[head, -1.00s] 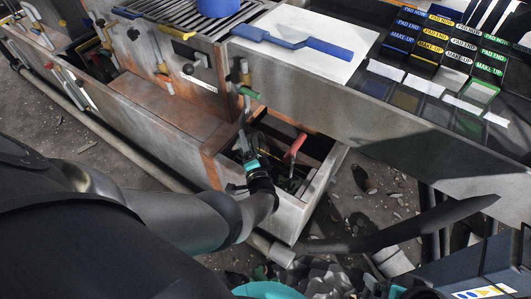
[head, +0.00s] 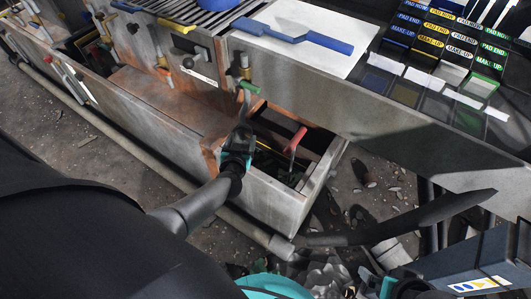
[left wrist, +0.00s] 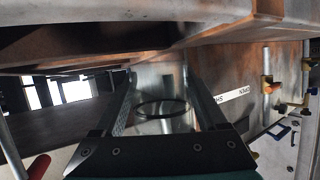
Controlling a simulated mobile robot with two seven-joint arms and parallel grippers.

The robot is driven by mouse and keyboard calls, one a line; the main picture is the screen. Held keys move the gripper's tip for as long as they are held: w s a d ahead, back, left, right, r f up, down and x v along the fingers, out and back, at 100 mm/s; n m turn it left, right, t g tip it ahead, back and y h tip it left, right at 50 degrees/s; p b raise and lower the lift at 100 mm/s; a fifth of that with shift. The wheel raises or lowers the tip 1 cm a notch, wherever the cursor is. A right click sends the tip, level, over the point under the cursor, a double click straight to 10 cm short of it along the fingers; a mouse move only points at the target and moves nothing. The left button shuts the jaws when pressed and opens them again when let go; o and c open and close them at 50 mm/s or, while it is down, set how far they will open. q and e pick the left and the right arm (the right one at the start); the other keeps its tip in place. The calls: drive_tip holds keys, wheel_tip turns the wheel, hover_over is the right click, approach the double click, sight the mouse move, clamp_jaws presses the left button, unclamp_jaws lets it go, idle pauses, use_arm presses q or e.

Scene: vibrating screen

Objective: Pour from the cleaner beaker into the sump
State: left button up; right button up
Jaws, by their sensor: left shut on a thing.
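My left gripper (head: 241,124) is over the lower metal trough, at the wall left of its end compartment. In the left wrist view its two fingers (left wrist: 160,100) are shut on a clear glass beaker, with a dark round rim (left wrist: 161,108) between them. The beaker's contents cannot be made out, and it is hard to see in the head view. The end compartment, which may be the sump, has a bare front wall (head: 272,200); dark items lie inside. What seems to be my right gripper (head: 400,284) is at the bottom right, its fingers unclear.
A red-handled tool (head: 298,138) stands up in the end compartment. A green-handled valve (head: 248,86) juts from the upper tank close to my left gripper. The upper bench edge overhangs the trough. A blue brush (head: 300,38) lies on a white sheet above.

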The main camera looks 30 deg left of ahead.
sight(243, 129)
use_arm(q)
drive_tip(key=shift+r+p, duration=1.65)
drive_tip(key=shift+p, duration=0.1)
drive_tip(key=shift+f, duration=0.1)
